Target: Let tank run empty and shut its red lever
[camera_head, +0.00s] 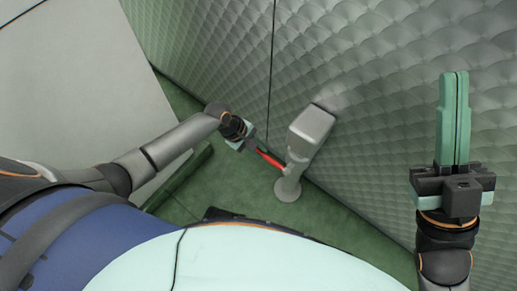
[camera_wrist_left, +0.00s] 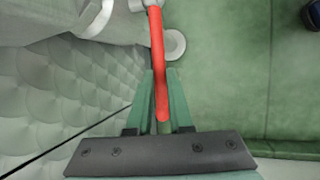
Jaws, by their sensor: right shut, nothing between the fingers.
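The red lever (camera_head: 269,159) sticks out from a grey metal outlet (camera_head: 311,127) low on the large dimpled silver tank (camera_head: 360,60). In the left wrist view the lever (camera_wrist_left: 157,60) runs down between the two green fingers. My left gripper (camera_head: 247,146) is at the lever's free end, with its fingers close against both sides, and looks shut on it. My right gripper (camera_head: 455,115) is raised at the right, with its green fingers together and empty, pointing up in front of the tank. No flow of liquid can be made out.
A round grey foot (camera_head: 288,190) stands on the green floor (camera_head: 240,190) below the outlet. A pale flat surface (camera_head: 80,90) fills the upper left, beside my left arm. The tank wall borders the right side closely.

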